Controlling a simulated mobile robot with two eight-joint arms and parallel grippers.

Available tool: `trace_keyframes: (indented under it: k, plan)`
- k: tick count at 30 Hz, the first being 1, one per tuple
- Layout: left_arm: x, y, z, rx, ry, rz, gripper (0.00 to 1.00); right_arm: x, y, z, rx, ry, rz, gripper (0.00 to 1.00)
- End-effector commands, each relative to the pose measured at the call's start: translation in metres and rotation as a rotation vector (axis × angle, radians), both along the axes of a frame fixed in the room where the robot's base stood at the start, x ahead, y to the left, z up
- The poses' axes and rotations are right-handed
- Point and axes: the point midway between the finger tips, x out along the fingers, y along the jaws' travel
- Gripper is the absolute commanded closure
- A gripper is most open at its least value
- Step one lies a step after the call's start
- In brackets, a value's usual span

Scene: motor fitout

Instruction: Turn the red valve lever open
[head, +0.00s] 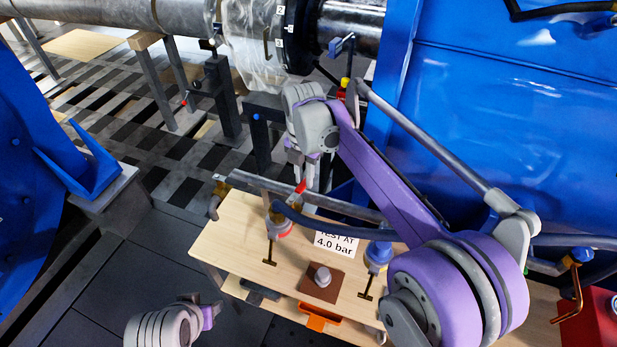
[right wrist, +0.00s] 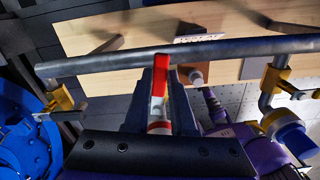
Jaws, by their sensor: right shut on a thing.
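The red valve lever (head: 300,187) stands up from the pipework at the back of the wooden bench. It also shows in the right wrist view (right wrist: 160,74), upright between my fingers, with its tip near the grey pipe (right wrist: 215,52). My right gripper (head: 306,172) reaches down from above and is shut on the lever. In the right wrist view its two dark fingers (right wrist: 161,92) lie on either side of the lever. The valve body under the lever is hidden by the gripper. My left gripper's fingers do not show.
An orange bracket (head: 318,316) is at the front. A blue panel (head: 500,120) stands behind my right arm.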

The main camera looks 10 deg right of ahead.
Motion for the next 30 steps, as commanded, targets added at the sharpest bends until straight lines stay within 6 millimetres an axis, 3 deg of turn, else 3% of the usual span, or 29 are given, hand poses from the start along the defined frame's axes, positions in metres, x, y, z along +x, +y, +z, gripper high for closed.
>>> trace_keyframes:
  k: [12, 29, 30]
  plan:
    - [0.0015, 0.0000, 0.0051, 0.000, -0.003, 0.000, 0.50, 0.0067, 0.0098, 0.0003, -0.001, -0.001, 0.192, 1.00]
    - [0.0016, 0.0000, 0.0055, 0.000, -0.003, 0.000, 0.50, 0.0072, 0.0114, 0.0000, 0.001, -0.001, 0.219, 1.00]
    - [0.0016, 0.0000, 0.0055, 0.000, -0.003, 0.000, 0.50, 0.0072, 0.0114, 0.0000, 0.001, -0.001, 0.219, 0.71]
